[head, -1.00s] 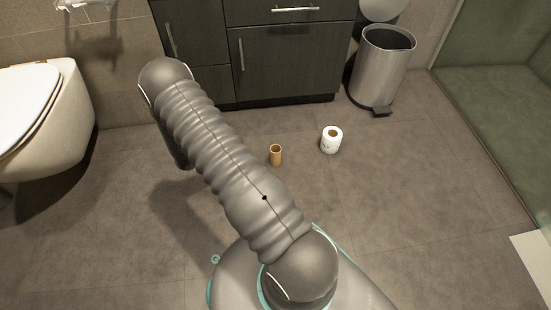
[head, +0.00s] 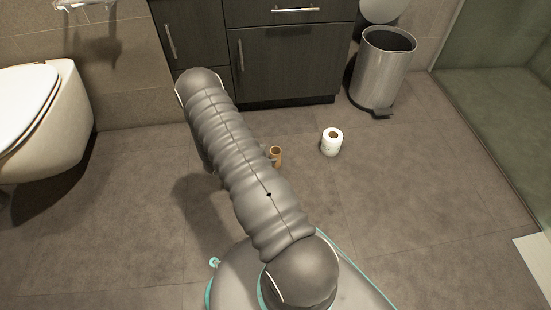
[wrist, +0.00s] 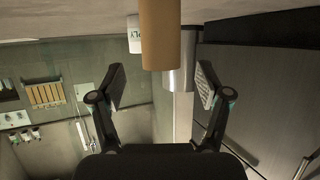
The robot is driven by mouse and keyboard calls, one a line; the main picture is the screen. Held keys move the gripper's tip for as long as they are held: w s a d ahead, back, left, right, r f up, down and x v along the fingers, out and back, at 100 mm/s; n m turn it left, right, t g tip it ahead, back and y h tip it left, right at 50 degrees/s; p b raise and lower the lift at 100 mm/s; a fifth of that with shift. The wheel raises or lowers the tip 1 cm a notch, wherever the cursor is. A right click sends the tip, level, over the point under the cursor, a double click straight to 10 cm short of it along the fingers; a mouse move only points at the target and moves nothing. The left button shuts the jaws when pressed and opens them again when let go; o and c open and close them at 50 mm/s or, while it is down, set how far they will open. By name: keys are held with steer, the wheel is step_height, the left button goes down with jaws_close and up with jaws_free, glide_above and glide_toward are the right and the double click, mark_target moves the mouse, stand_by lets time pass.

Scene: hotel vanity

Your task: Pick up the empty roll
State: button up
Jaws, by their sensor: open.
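The empty roll (head: 277,155) is a brown cardboard tube standing upright on the floor, partly hidden behind my arm in the head view. In the wrist view, the empty roll (wrist: 160,38) hangs from the top of the picture, as this view is upside down. My gripper (wrist: 161,86) is open and empty, its two fingers apart. The tube lies ahead of the gap between the fingertips, not between the pads. In the head view my gripper is mostly hidden by my arm.
A full white paper roll (head: 331,142) stands right of the tube; part of it shows in the wrist view (wrist: 134,34). A steel pedal bin (head: 381,72), a dark vanity cabinet (head: 285,62) and a toilet (head: 45,110) stand around.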

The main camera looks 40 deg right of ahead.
mark_target(276, 152)
steer(key=x, duration=0.4)
steer(key=shift+d+f+b, duration=0.15)
steer(key=shift+d+b, duration=0.2)
steer(key=c, duration=0.8)
